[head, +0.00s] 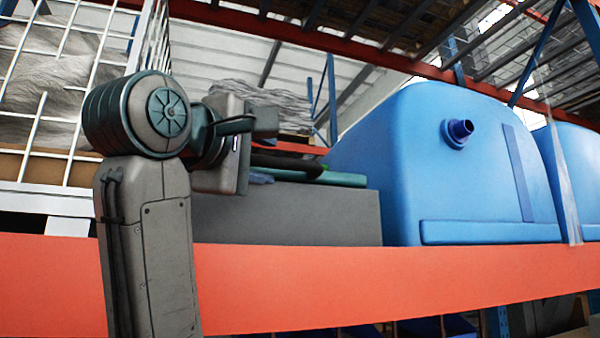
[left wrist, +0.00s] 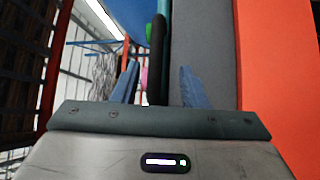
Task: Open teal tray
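A flat teal piece, likely the teal tray (head: 342,179), lies on top of a grey box on the orange shelf. Its left part is hidden behind my gripper and a dark bar. In the left wrist view a teal strip (left wrist: 165,25) runs along the grey box's edge. My left gripper (head: 266,176) is at the box's top left, beside the tray's near-left end. In the left wrist view its two blue fingers (left wrist: 158,85) stand apart, with the dark bar showing between them; I cannot tell whether they touch it. My right gripper is in neither view.
The grey box (head: 290,215) sits behind the orange beam (head: 400,288). A dark bar with a green end (head: 290,163) lies above the teal piece. A large blue tank (head: 400,150) stands just right. A white wire cage (head: 45,120) is at the left.

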